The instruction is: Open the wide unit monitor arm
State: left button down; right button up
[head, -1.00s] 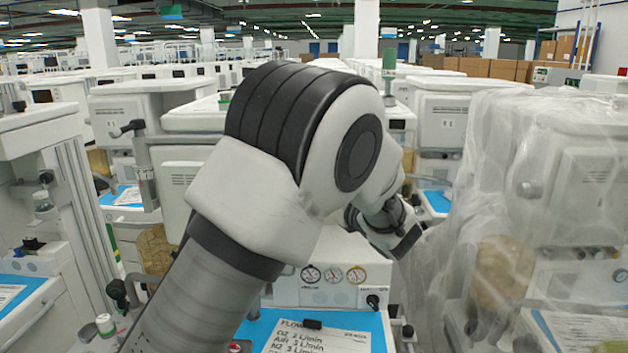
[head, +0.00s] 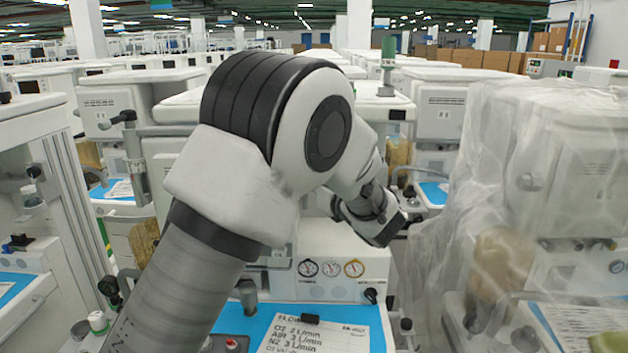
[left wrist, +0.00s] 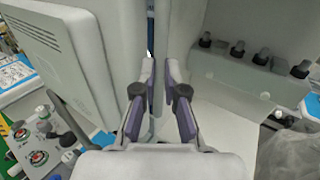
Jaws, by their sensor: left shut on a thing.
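The wide unit stands in front of me, with a blue worktop (head: 225,322), a paper sheet and a row of round gauges (head: 331,268). Its flat pale panel (head: 165,160) shows beside my left arm, which hides much of the unit. In the left wrist view, a grey monitor housing (left wrist: 45,45) with vent slots is at the left. My left gripper (left wrist: 161,72) has its fingers close together at a pale upright part beside this housing; the gripped spot is mostly hidden between them. In the head view, its dark end (head: 385,228) is above and right of the gauges. My right gripper is not in view.
A plastic-wrapped unit (head: 540,190) stands close on the right. Another white cart (head: 60,170) is on the left. Many similar carts fill the room behind. The left wrist view shows several black knobs (left wrist: 237,50) on a pale panel at the right.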

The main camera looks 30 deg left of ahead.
pick_arm(q)
jog(key=c, duration=1.7)
grip_release()
jog(key=shift+s+d+f, duration=0.1)
jog(key=shift+s+f, duration=0.1)
jog(key=shift+s, duration=0.1)
jog(key=shift+o, duration=1.3)
jog(key=shift+s+r, duration=0.1)
jog(key=shift+s, duration=0.05)
jog(key=shift+w+a+f, duration=0.2)
jog(key=shift+w+a, duration=0.05)
jog(key=shift+w, duration=0.1)
jog(key=shift+d, duration=0.1)
